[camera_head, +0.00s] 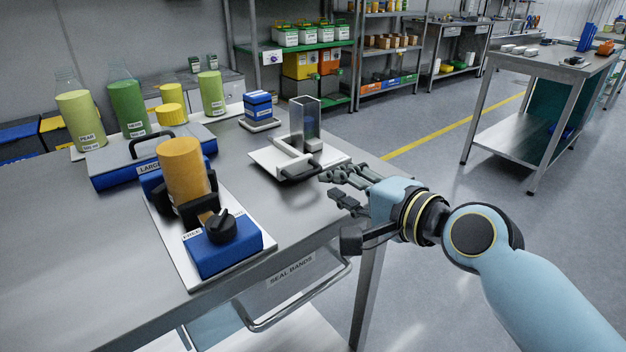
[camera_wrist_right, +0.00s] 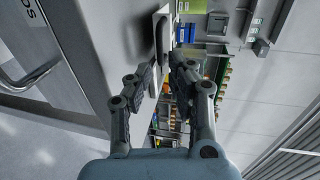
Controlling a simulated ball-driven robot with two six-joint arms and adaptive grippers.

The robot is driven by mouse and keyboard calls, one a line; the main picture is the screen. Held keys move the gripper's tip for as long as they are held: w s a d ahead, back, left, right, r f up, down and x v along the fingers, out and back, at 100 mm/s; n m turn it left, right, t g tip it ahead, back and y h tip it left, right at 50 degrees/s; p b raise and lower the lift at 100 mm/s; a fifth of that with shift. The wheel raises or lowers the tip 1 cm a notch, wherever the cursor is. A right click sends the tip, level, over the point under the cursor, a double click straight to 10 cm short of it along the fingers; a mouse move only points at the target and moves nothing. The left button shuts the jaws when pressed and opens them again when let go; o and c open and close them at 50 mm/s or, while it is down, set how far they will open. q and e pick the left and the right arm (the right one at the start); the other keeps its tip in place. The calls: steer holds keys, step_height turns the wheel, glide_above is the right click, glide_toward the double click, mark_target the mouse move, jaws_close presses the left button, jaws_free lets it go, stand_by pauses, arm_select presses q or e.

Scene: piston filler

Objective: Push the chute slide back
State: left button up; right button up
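The chute (camera_head: 304,118) is a clear upright box on a white base plate (camera_head: 262,157) near the table's right edge. Its slide appears to be the pale low piece (camera_head: 290,160) at the foot, with a dark rounded handle (camera_head: 300,174) in front. In the right wrist view a dark bar, likely this handle (camera_wrist_right: 162,38), lies beyond the fingertips. My right gripper (camera_head: 343,188) is open and empty, just right of the handle and apart from it. Its two fingers also show in the right wrist view (camera_wrist_right: 164,72). My left gripper is not in view.
Left of the chute stand a blue block (camera_head: 258,106) and an orange cylinder (camera_head: 183,165) in a black holder behind a blue knob box (camera_head: 225,250). A drawer handle (camera_head: 300,300) juts from the table front. Open floor lies right of the table.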

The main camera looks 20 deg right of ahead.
mark_target(311, 176)
steer(key=x, duration=0.4)
steer(key=shift+w+a+f+b, duration=0.1)
steer(key=shift+w+a+b, duration=0.05)
steer(key=shift+w+b, duration=0.2)
steer(key=shift+w+a+f, duration=0.15)
steer(key=shift+w+a, duration=0.05)
steer(key=shift+w, duration=0.4)
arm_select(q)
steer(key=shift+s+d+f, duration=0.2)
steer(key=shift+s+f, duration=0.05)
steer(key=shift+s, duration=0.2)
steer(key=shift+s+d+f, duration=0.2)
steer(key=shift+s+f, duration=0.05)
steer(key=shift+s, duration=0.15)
arm_select(e)
steer(key=c, duration=0.4)
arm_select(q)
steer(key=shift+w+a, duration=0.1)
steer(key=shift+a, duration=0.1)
